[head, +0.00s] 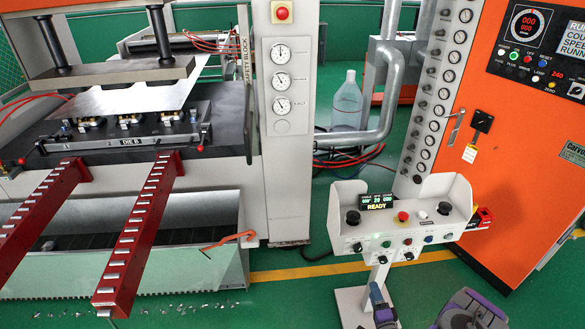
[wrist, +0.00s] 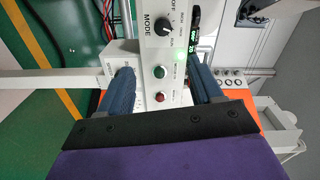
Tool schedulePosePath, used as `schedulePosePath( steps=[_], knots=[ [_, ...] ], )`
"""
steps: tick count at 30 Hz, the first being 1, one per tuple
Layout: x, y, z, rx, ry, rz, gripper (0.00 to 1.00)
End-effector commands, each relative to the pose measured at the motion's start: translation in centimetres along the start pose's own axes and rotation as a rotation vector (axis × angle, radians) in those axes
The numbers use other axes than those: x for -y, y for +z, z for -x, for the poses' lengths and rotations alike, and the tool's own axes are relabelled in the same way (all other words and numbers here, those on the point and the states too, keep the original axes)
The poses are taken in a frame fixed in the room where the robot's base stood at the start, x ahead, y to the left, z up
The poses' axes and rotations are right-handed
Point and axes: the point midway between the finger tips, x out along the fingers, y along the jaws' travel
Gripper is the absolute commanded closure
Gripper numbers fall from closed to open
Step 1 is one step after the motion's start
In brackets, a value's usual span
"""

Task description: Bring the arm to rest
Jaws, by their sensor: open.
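My gripper (wrist: 162,78) is open and shows at close range in the wrist view, its two blue fingers apart with nothing seen held between them. Beyond the fingers is the control stand's white panel (wrist: 148,62), with a MODE knob (wrist: 164,25), a green button and a red button. Whether a finger touches the panel cannot be told. In the head view, part of my gripper (head: 381,307) shows low in the picture, in front of the control stand (head: 447,190) and below its panel. The stand's small display reads READY.
A press with a silver sheet (head: 150,98) stands at the left, with two red rails (head: 128,250) reaching forward. An orange cabinet (head: 520,130) stands at the right. An orange-handled hook (head: 232,240) lies at the bin's edge. Green floor is open between press and stand.

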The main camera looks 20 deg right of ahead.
Motion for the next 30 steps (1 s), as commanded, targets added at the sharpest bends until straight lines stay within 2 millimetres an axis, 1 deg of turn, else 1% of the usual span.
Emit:
schedulePosePath(
  steps=[2,5,8,10,12,16,21,25,30],
  knots=[
    [0.0,0.0,-0.1,0.002,0.001,0.002,0.35],
    [0.2,0.0,-0.7,0.021,0.017,0.028,0.35],
    [0.6,0.2,-2.1,0.071,0.064,0.094,0.35],
    [1.1,0.4,-3.4,0.12,0.111,0.16,0.35],
    [1.8,0.6,-4.8,0.17,0.163,0.236,0.35],
    [3.1,0.9,-6.8,0.258,0.26,0.373,0.35],
    [5.6,1.2,-8.8,0.358,0.377,0.544,0.35],
    [7.9,1.7,-9.5,0.43,0.468,0.661,0.35],
    [11.7,2.3,-9.8,0.509,0.577,0.802,0.35]
  ],
)
